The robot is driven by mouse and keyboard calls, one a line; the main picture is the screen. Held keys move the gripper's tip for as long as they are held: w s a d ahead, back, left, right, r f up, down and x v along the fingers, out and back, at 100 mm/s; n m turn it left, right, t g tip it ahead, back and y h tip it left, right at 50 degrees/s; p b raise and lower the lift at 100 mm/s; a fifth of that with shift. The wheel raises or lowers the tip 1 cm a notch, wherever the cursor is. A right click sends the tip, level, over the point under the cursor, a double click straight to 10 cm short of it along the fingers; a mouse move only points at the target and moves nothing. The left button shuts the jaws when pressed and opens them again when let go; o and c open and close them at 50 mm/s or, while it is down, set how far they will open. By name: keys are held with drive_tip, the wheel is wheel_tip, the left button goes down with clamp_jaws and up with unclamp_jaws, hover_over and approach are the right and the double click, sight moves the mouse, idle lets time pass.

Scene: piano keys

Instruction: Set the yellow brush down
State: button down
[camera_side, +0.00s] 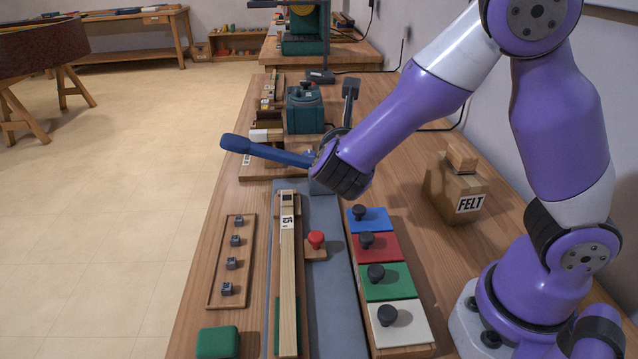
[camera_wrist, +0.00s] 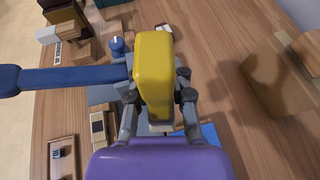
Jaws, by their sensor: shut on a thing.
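The yellow brush (camera_wrist: 154,62) shows as a rounded yellow block in the wrist view, between the two fingers of my gripper (camera_wrist: 158,98). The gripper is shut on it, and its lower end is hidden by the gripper. In the side view my gripper (camera_side: 322,162) is mostly hidden behind my wrist, above the far end of the grey bed. I cannot make out the brush there. Whether the brush touches anything below cannot be told.
A blue lever (camera_side: 265,150) reaches left close beside my gripper. A piano key (camera_side: 288,265) lies along the grey bed (camera_side: 338,300). Knobbed blue, red, green and white blocks (camera_side: 388,285) stand to its right. A FELT box (camera_side: 455,190) is farther right. A green block (camera_side: 218,342) is in front.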

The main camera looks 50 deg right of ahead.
drive_tip(key=w+d+m+g+h, duration=0.15)
drive_tip(key=w+d, duration=0.25)
drive_tip(key=d, duration=1.2)
drive_tip(key=shift+m+g+y, duration=0.25)
drive_tip(key=shift+m+g, duration=0.1)
drive_tip(key=d+f, duration=0.2)
drive_tip(key=d, duration=0.1)
drive_tip(key=s+d+f, duration=0.1)
drive_tip(key=d+f, duration=0.1)
drive_tip(key=d, duration=0.1)
drive_tip(key=s+d+f, duration=0.1)
drive_tip(key=d+f, duration=0.1)
drive_tip(key=d, duration=0.2)
drive_tip(key=shift+s, duration=0.1)
drive_tip(key=shift+d+f, duration=0.2)
drive_tip(key=shift+d, duration=0.05)
drive_tip(key=shift+f, duration=2.05)
drive_tip(key=shift+f, duration=0.1)
drive_tip(key=c, duration=0.8)
unclamp_jaws()
drive_tip(key=shift+o, duration=0.2)
